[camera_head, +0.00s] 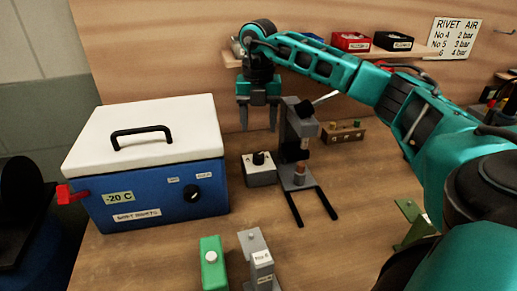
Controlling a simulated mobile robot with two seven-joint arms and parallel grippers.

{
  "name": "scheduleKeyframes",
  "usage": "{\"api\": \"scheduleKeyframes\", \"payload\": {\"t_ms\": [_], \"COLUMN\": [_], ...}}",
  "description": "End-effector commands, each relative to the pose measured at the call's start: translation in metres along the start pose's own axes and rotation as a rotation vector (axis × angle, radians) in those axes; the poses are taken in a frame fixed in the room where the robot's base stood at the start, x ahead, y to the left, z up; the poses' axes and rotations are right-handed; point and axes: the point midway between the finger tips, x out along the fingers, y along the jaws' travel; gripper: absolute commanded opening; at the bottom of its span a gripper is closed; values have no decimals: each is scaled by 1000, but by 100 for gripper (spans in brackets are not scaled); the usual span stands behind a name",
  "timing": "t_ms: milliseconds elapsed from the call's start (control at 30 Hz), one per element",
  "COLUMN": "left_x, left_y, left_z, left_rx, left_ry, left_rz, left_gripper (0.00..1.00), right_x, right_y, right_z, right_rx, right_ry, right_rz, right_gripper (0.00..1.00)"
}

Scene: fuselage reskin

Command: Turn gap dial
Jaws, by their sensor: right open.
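A small light box with a black knob (259,158) on top stands on the bench; it looks like the gap dial, though I cannot read its label. A grey press-like tool (297,135) with a lever and two dark prongs at its foot stands just right of it. My right gripper (258,128) points down with its two fingers apart and nothing between them. It appears above and behind the knob, apart from it, close to the left side of the press tool. My left gripper is out of view.
A blue cooler (160,202) with a white lid and its own black knob stands at the left. A green block (213,265) and a grey block (260,268) stand at the front. A small brown holder (343,134) is behind right. A shelf with bins runs along the back wall.

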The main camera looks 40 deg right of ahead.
Motion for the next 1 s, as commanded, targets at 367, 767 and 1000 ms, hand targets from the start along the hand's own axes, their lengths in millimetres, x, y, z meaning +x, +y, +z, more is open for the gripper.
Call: {"api": "scheduleKeyframes", "payload": {"t_ms": [367, 767, 1000], "left_x": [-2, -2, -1], "left_y": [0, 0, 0], "left_z": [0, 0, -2], "left_rx": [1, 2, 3], "left_ry": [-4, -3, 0], "left_rz": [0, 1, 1], "left_gripper": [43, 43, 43], "right_x": [71, 87, 87], "right_y": [-1, 0, 0], "right_z": [0, 0, 0], "right_rx": [1, 0, 0], "right_ry": [1, 0, 0], "right_rz": [-2, 0, 0], "right_gripper": [59, 59, 44]}}
